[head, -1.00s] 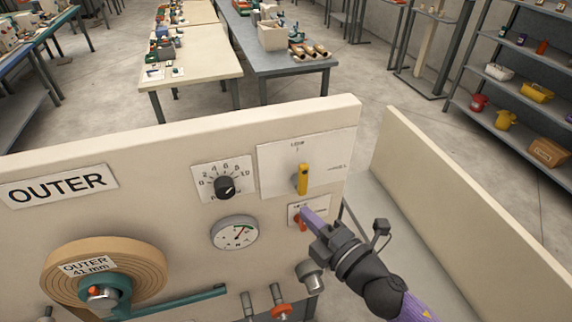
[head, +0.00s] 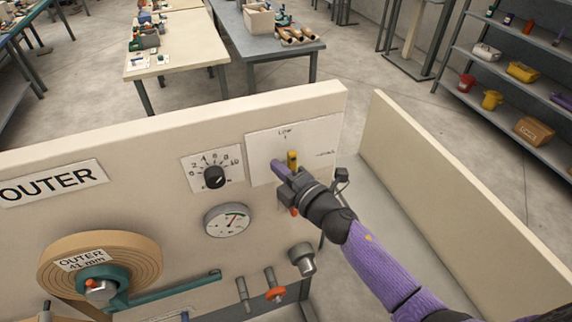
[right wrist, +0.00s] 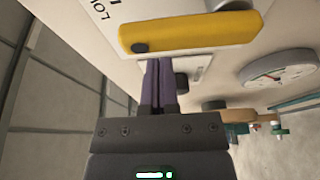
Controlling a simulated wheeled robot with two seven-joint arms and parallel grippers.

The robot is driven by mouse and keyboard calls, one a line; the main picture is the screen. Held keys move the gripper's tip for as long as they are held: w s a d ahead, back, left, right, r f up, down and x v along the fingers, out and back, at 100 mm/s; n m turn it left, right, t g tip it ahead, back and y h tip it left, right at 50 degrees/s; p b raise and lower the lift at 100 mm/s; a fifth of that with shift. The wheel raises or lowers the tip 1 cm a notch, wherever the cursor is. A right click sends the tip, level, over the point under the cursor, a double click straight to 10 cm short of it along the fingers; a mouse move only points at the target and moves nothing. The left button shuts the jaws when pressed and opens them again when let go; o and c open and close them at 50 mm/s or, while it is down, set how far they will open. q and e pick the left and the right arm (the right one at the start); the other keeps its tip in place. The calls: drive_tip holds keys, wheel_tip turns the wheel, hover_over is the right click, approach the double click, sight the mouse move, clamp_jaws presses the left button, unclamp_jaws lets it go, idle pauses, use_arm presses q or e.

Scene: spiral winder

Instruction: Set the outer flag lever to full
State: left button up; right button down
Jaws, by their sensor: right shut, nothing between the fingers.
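The flag lever is a yellow handle (head: 292,158) on a white plate (head: 310,138) in the upper right of the OUTER panel. In the head view it points up toward the "LOW" mark; the lettering at the plate's right is too small to read. My right gripper (head: 280,168) is shut and empty, its purple fingertips just below and left of the lever, covering its lower part. In the right wrist view the closed fingers (right wrist: 158,70) are close to the side of the yellow lever (right wrist: 190,32); I cannot tell whether they touch. My left gripper is not in view.
A black dial (head: 214,177) and a round gauge (head: 227,220) sit left of the lever. A small red lever (head: 294,211) is below, partly behind my gripper. A brown roll (head: 135,260) and a teal arm (head: 190,288) are lower left. A cream side wall (head: 450,180) stands at right.

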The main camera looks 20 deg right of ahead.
sight(292, 162)
drive_tip(key=shift+d, duration=0.7)
drive_tip(key=shift+d+r+m+t+b, duration=0.1)
drive_tip(key=shift+d+m+t+b, duration=0.3)
drive_tip(key=shift+m, duration=0.3)
drive_tip(key=d+m+b, duration=0.1)
drive_tip(key=m, duration=0.1)
drive_tip(key=shift+d+m+b, duration=0.1)
drive_tip(key=shift+m+b, duration=0.2)
drive_tip(key=d+f+m+t+h+b, duration=0.3)
drive_tip(key=d+m+t+h+b, duration=0.1)
drive_tip(key=m, duration=1.4)
drive_tip(key=shift+d+f+h+b, duration=0.4)
drive_tip(key=shift+d+h+b, duration=0.3)
drive_tip(key=shift+h+b, duration=0.1)
drive_tip(key=shift+w+m, duration=0.1)
drive_tip(key=shift+m, duration=0.2)
